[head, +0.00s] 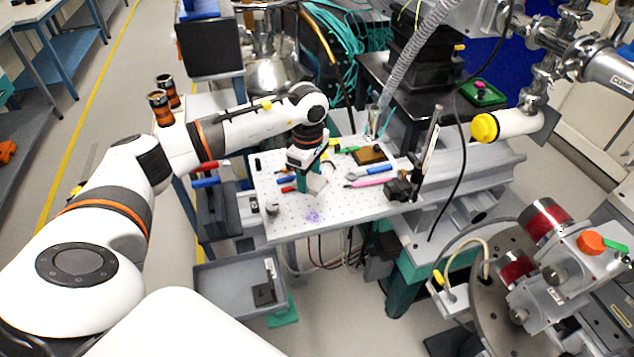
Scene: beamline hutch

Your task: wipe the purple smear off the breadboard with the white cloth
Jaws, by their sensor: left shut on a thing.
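The white breadboard (345,207) is a perforated plate in the middle of the head view. A small purple smear (313,216) lies on its front part, left of the middle. My left gripper (309,180) reaches over the breadboard from the left, pointing down, just behind the smear. It is shut on a small pale cloth (317,184), which sits at its fingertips, close to the board. I cannot tell whether the cloth touches the board. The smear is uncovered. My right gripper is not in view.
Several tools, including a blue-and-pink pen-like tool (370,172), lie on the breadboard. A brown block (370,155) lies at the back. A dark mount (398,190) stands at the right edge. A small grey cylinder (272,208) stands at the front left. The board's front middle is clear.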

